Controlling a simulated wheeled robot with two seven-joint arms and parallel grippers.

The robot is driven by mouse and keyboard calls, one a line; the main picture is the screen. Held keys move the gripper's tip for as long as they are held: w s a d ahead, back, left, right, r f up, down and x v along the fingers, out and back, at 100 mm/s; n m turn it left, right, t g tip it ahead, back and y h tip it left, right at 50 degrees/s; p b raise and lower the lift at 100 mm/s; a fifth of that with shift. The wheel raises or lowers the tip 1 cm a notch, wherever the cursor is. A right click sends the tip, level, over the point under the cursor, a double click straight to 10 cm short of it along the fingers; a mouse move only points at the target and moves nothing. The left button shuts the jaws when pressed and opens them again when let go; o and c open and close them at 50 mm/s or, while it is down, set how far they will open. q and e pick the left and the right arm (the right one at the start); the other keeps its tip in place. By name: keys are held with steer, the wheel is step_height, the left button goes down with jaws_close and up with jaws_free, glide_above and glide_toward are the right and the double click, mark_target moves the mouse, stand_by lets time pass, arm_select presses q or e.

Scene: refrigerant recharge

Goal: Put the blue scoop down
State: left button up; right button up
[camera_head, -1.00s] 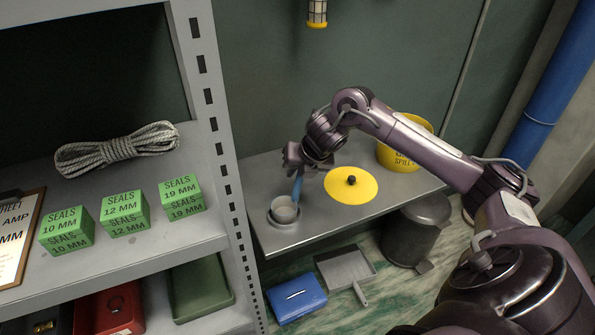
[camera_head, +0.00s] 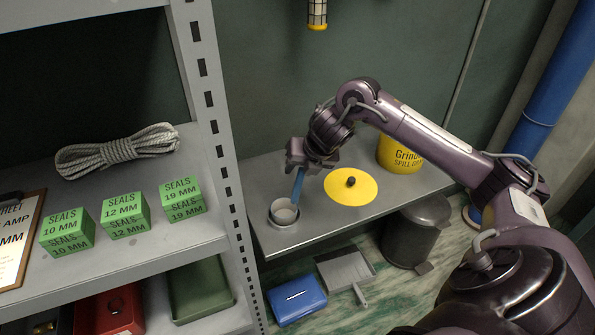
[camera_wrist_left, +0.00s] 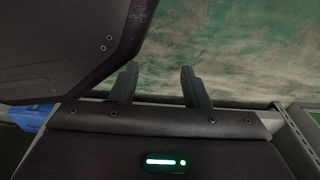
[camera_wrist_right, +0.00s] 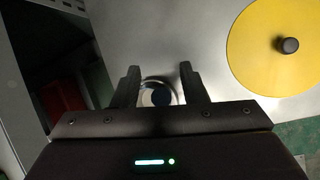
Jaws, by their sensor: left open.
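The blue scoop has a blue handle (camera_head: 299,184) and a pale grey cup (camera_head: 284,212). Its cup sits in a round holder (camera_head: 272,222) at the left front of the grey bench, and its handle leans up and to the right. My right gripper (camera_head: 306,160) is at the top of the handle, with its fingers spread. In the right wrist view the fingers stand apart, with the cup (camera_wrist_right: 158,93) showing beyond and between them. My left gripper (camera_wrist_left: 155,84) is outside the head view; in its own wrist view it is open and empty above a greenish floor.
A yellow disc (camera_head: 340,190) with a black knob lies right of the scoop on the bench (camera_head: 320,222). A yellow bucket (camera_head: 400,155) stands behind it. A shelf unit (camera_head: 222,180) with green seal boxes (camera_head: 125,215) rises at left. A bin (camera_head: 415,230) stands below.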

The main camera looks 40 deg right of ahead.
arm_select(q)
steer(key=shift+s+a+f+p, duration=0.1)
steer(key=shift+s+p, duration=0.05)
steer(key=shift+s, duration=0.3)
steer(key=shift+s+a+f+p, duration=0.1)
steer(key=shift+s+p, duration=0.05)
steer(key=shift+s, duration=0.3)
arm_select(e)
steer(key=v, duration=0.9)
arm_select(q)
steer(key=shift+d, duration=0.2)
arm_select(e)
steer(key=shift+s+r, duration=0.1)
